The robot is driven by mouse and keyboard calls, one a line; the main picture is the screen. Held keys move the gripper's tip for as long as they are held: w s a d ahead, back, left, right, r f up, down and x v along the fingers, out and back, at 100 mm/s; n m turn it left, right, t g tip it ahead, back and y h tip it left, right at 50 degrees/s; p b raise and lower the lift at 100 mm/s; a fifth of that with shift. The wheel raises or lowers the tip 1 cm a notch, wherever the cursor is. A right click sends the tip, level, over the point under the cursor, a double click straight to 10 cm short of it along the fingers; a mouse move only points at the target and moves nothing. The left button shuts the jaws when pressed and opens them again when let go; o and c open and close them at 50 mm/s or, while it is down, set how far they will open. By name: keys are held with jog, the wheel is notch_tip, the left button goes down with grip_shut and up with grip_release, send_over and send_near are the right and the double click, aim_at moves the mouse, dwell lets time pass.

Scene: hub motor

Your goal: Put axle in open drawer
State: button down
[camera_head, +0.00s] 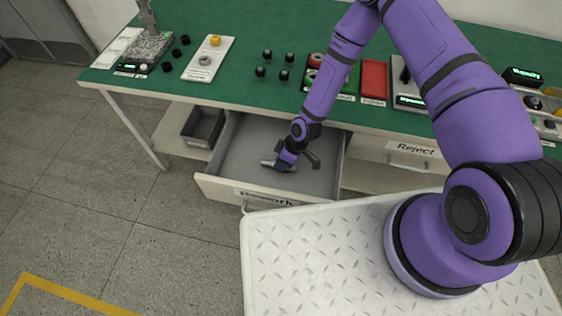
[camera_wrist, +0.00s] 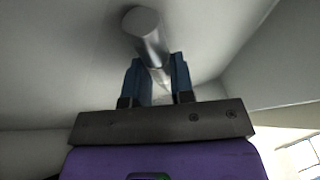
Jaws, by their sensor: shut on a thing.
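A silver cylindrical axle (camera_wrist: 146,33) is between the two blue fingers of my gripper (camera_wrist: 157,80) in the wrist view. In the head view the axle (camera_head: 268,163) shows as a short grey rod at my gripper (camera_head: 287,165). My gripper is shut on it. Both are inside the outline of the open drawer (camera_head: 222,187), whose front label is partly legible as "Rework". The drawer's grey floor looks empty around the axle. I cannot tell whether the axle touches the floor.
A green-topped workbench (camera_head: 270,25) stands above the drawer with several small black parts and trays. A closed drawer labelled "Reject" (camera_head: 417,150) is to the right. A dark bin (camera_head: 203,126) sits on the shelf to the left.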

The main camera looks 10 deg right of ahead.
jog(key=c, duration=0.9)
grip_release()
jog(key=shift+o, duration=0.7)
jog(key=shift+s, duration=0.1)
jog(key=shift+d, duration=0.1)
jog(key=shift+o, duration=0.8)
jog(key=shift+r, duration=3.55)
